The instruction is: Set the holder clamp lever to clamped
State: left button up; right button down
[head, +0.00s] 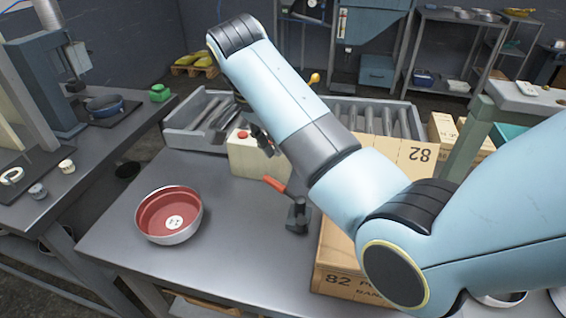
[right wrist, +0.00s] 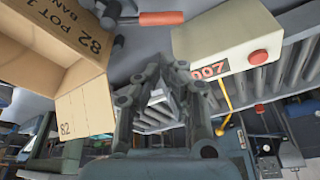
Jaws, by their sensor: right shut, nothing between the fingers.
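A lever with an orange-red handle (head: 274,184) sits on a dark clamp base (head: 298,216) on the grey table. Its handle points up and left in the head view. In the right wrist view the handle (right wrist: 162,18) lies across the top edge, with part of the dark base (right wrist: 110,12) to its left. My right gripper (head: 266,146) is above and behind the lever, partly hidden by my arm. In the right wrist view my gripper (right wrist: 160,90) has its fingers together with nothing between them, apart from the lever. My left gripper is not in view.
A beige box (head: 250,152) with a red button stands close to my right gripper. A yellow-knobbed rod (head: 314,79) rises behind my arm. A cardboard box (head: 345,270) stands right of the lever. A red-lined bowl (head: 169,213) sits left; the table between is clear.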

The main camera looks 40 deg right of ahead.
jog(key=p+x, duration=0.1)
jog(key=x, duration=0.7)
jog(key=shift+f, duration=0.1)
jog(key=shift+d+f, duration=0.1)
jog(key=shift+f, duration=0.65)
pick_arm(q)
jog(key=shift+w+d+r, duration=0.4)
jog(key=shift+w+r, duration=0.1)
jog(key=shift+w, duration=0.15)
